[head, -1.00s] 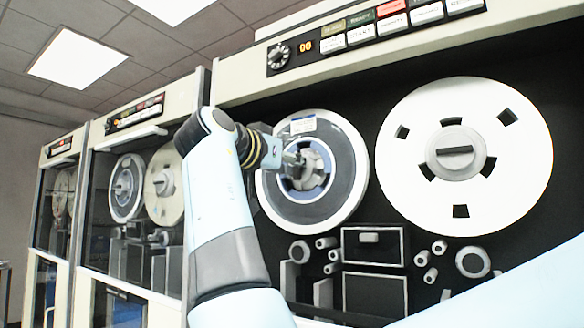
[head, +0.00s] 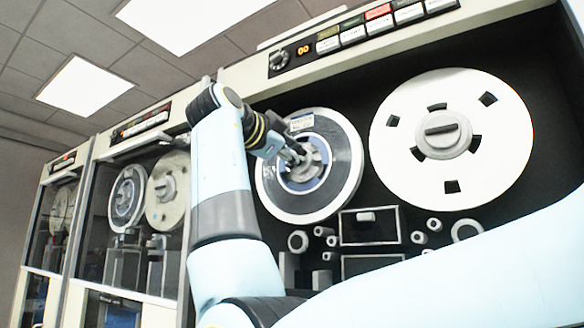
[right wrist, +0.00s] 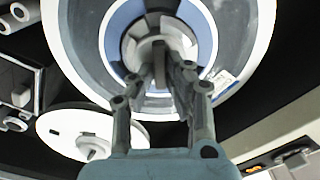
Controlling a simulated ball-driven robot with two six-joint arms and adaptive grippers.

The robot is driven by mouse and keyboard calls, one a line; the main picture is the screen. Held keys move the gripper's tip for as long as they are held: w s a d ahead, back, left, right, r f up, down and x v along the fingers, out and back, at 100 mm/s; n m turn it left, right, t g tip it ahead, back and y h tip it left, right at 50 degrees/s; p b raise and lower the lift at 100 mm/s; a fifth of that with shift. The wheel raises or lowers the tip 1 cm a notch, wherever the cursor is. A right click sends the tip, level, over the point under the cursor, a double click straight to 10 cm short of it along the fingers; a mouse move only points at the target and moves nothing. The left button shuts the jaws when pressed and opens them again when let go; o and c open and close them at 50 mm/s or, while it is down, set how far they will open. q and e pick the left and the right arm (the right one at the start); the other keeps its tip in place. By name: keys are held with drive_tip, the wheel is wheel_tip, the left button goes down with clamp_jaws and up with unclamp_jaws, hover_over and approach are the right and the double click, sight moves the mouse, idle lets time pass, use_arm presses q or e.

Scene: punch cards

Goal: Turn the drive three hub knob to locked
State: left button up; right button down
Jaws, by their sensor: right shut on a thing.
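The drive's left reel (head: 342,178), grey with a white rim and a blue centre, is mounted on the nearest cabinet. At its middle is a light grey hub knob (head: 314,158) with a raised bar. My right gripper (head: 297,153) is at this hub, shut on the knob's bar. In the right wrist view the fingers (right wrist: 168,75) reach up to the hub knob (right wrist: 157,50) and lie along its bar. The fingers partly hide the knob in the head view. No lock marking can be read. My left gripper is not in view.
A white reel (head: 490,165) with its own knob (head: 443,134) is to the right. Rollers and a framed box (head: 370,226) sit below the reels. A panel with a dial (head: 279,58) and buttons is above. More tape cabinets (head: 130,190) stand left.

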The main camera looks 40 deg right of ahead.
drive_tip(key=shift+f+m+b, duration=0.15)
drive_tip(key=shift+m+b, duration=0.8)
drive_tip(key=shift+m, duration=0.9)
drive_tip(key=shift+f+m+b, duration=0.15)
drive_tip(key=shift+m+b, duration=0.8)
drive_tip(key=shift+m, duration=0.9)
drive_tip(key=c, duration=1.3)
unclamp_jaws()
drive_tip(key=shift+s, duration=0.1)
drive_tip(key=shift+c, duration=0.2)
drive_tip(key=shift+r, duration=0.1)
